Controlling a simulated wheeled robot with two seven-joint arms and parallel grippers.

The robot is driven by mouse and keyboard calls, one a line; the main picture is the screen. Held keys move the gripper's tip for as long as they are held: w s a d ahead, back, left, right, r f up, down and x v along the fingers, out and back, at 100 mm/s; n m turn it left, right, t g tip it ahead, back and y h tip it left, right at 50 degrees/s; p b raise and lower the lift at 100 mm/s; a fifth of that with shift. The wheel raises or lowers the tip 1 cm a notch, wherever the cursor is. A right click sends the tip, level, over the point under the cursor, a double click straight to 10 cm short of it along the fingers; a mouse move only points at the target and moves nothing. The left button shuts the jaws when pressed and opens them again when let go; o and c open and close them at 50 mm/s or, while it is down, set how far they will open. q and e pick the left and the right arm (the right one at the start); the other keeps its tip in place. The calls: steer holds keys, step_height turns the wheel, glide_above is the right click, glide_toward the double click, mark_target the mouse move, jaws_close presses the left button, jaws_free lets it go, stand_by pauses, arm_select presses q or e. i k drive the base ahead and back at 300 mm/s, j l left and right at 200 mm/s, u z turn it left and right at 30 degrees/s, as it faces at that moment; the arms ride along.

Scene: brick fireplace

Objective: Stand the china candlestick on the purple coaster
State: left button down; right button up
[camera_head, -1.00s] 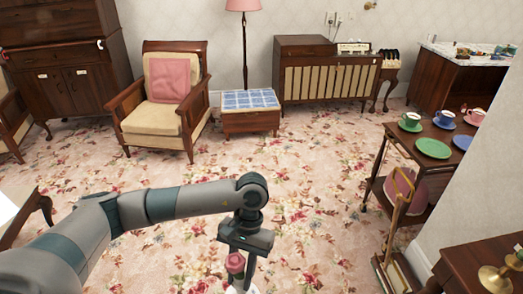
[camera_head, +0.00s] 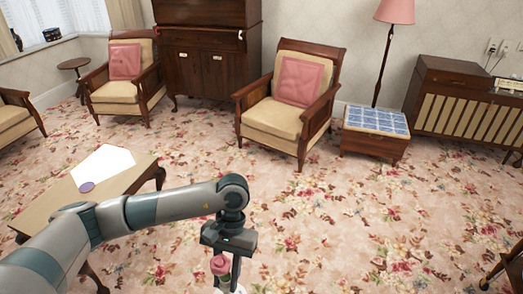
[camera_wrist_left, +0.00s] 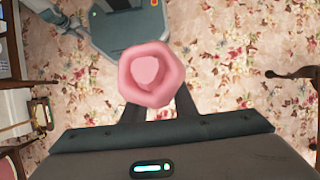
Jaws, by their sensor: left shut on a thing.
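The china candlestick (camera_head: 219,265) shows as a pink, cup-like top below my left wrist; its lower part is mostly hidden. My left gripper (camera_head: 226,272) is shut on it and holds it above the carpet. In the left wrist view the pink top of the candlestick (camera_wrist_left: 150,75) sits in front of the fingers, with a hollow in its middle. The purple coaster (camera_head: 87,187) is a flat disc at the near edge of a white sheet on the low table at the left. The gripper is to the right of that table, apart from the coaster. My right gripper is out of view.
The low wooden table (camera_head: 125,183) stands at the left, with my left arm in front of part of it. An armchair (camera_head: 290,100) and a blue-checked stool (camera_head: 375,120) stand further back. Flowered carpet (camera_head: 350,215) is clear in the middle and right.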

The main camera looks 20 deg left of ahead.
mark_target(86, 187)
steer(key=i+j+u, duration=0.15)
steer(key=u, duration=0.2)
steer(key=i+j+u, duration=0.15)
steer(key=u, duration=0.15)
steer(key=i+j+u, duration=0.1)
steer(key=i+u, duration=0.65)
steer(key=i, duration=0.7)
steer(key=i+u, duration=0.25)
steer(key=i, duration=0.35)
steer(key=i+l+u, duration=0.1)
steer(key=i+u, duration=0.2)
steer(key=i, duration=0.3)
steer(key=i+j+u, duration=0.1)
steer(key=i+u, duration=0.15)
steer(key=i, duration=0.5)
